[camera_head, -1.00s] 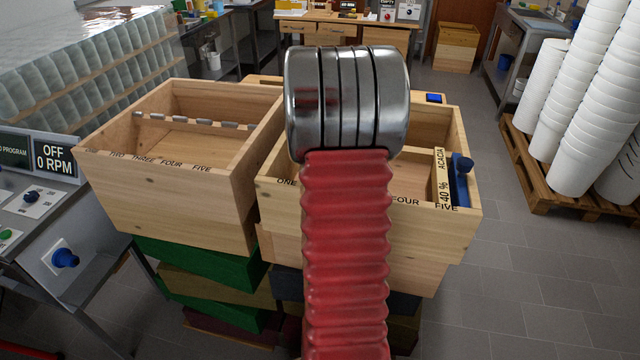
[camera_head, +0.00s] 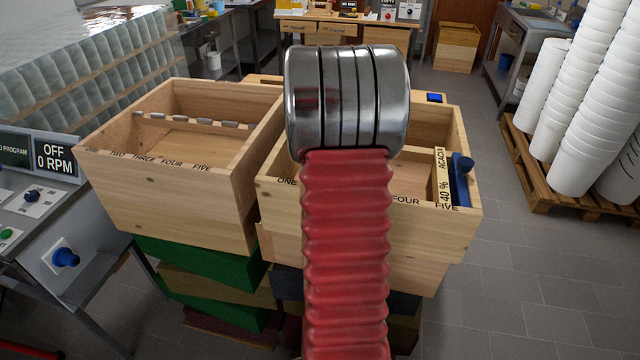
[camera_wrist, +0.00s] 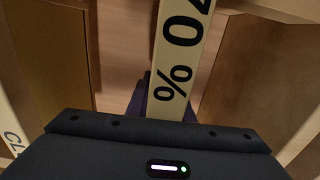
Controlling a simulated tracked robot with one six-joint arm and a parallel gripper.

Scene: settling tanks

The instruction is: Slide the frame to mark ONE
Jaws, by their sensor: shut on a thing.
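My gripper's dark body (camera_wrist: 160,145) fills the bottom of the wrist view. It is shut on a pale wooden frame bar (camera_wrist: 184,45) marked 40 %. Dark jaw-like parts show at both sides of the bar, partly hidden. In the head view my red and metal arm hides my gripper and the middle of the right box (camera_head: 300,240). ONE, FOUR and FIVE are readable on that box's near rim; the marks between are hidden. A bar labelled ACACIA 40 % (camera_head: 441,177) stands near FIVE. I cannot tell whether it is the gripped one.
A blue knobbed block (camera_head: 462,180) is beside the ACACIA bar. The left open box (camera_head: 165,205) carries marks ONE to FIVE and several grey pegs. A control panel (camera_head: 60,200) is at left; white buckets (camera_head: 580,130) stand on a pallet at right. Another label shows at the wrist view's left edge.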

